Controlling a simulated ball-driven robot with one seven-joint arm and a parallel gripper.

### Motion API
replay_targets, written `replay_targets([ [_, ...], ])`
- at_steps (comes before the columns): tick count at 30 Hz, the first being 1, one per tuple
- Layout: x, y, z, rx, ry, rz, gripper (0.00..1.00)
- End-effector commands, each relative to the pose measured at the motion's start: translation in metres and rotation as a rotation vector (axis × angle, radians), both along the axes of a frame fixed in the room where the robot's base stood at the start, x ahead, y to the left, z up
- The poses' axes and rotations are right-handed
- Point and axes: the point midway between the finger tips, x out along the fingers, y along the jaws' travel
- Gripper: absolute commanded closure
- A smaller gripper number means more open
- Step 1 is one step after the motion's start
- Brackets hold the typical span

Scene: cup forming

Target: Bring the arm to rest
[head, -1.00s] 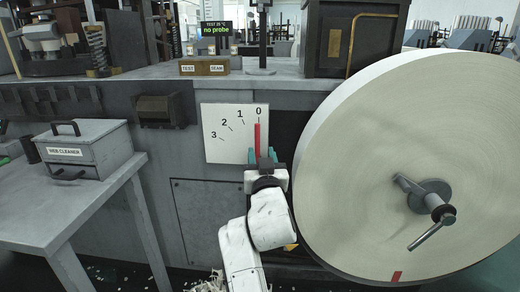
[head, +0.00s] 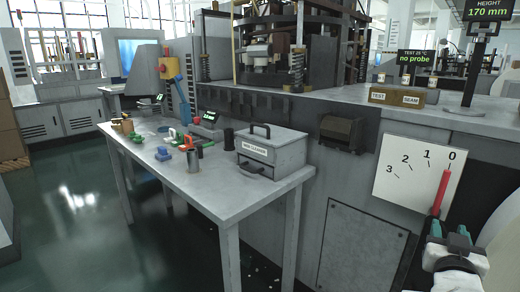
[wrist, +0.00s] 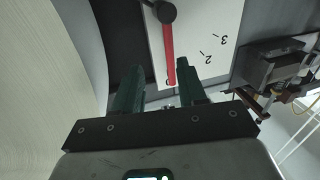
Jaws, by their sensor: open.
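My gripper (head: 450,229) is at the lower right in the head view, in front of the white dial plate. Its two green fingers stand apart with nothing between them; they also show in the wrist view (wrist: 158,78). The dial plate (head: 400,190) carries the numbers 0 to 3. Its red pointer (head: 441,192) stands near 0. In the wrist view the red pointer (wrist: 169,55) appears beyond the fingertips; I cannot tell whether they touch it. Most of my arm is out of the head view.
A grey table (head: 190,205) with a web cleaner box (head: 271,151), a metal cylinder (head: 194,160) and several small tools stands left of the machine. The large pale reel (wrist: 40,80) is close beside my gripper in the wrist view. Green floor (head: 70,220) lies open at left.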

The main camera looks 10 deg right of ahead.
Motion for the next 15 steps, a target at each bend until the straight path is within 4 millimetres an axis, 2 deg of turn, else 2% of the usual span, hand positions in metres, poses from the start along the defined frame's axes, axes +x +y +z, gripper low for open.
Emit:
replay_targets([
  [1,-0.012,-0.003,-0.024,0.017,0.087,0.007,0.59],
  [2,-0.019,-0.001,-0.039,0.034,0.14,0.018,0.59],
  [5,-0.046,0.009,-0.097,0.103,0.341,0.06,0.59],
  [6,-0.059,0.016,-0.121,0.134,0.426,0.082,0.59],
  [9,-0.097,0.037,-0.176,0.211,0.626,0.137,0.59],
  [12,-0.139,0.063,-0.224,0.288,0.816,0.199,0.59],
  [15,-0.183,0.091,-0.26,0.363,0.984,0.263,0.59],
])
